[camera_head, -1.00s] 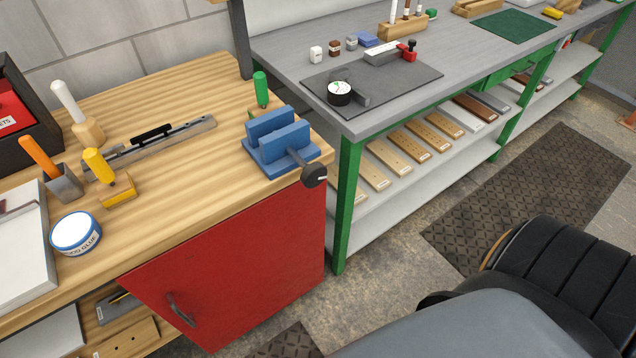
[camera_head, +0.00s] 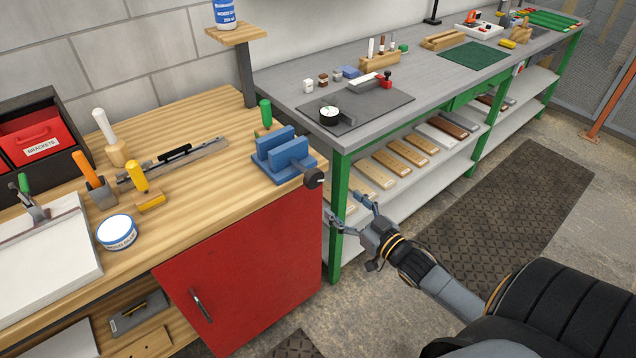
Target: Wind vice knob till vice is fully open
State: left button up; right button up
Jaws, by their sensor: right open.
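The blue vice (camera_head: 281,158) sits on the front right corner of the wooden bench. Its two blue jaws stand with a gap between them. The vice's black knob (camera_head: 314,178) sticks out past the bench's right edge, at the end of its screw. My right gripper (camera_head: 347,208) is in front of the green bench leg, below and to the right of the knob. Its fingers are spread and empty, and it does not touch the knob. My left gripper is out of view.
The wooden bench (camera_head: 205,128) holds a metal rule, several coloured-handled tools and a round glue tin (camera_head: 117,232). A red cabinet door (camera_head: 245,265) is under the vice. The grey-topped green bench (camera_head: 290,91) stands close on the right. Floor is clear in front.

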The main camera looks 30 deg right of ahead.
aim_at(316, 182)
jog(key=w, duration=0.6)
jog(key=w+a+p, duration=0.1)
jog(key=w, duration=0.2)
jog(key=shift+w, duration=0.95)
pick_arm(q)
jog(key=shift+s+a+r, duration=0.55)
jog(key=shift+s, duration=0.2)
pick_arm(e)
jog(key=c, duration=1.2)
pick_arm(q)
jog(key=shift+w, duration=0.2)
pick_arm(e)
jog(key=shift+o, duration=0.2)
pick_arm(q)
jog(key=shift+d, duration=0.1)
pick_arm(e)
jog(key=shift+n, duration=0.4)
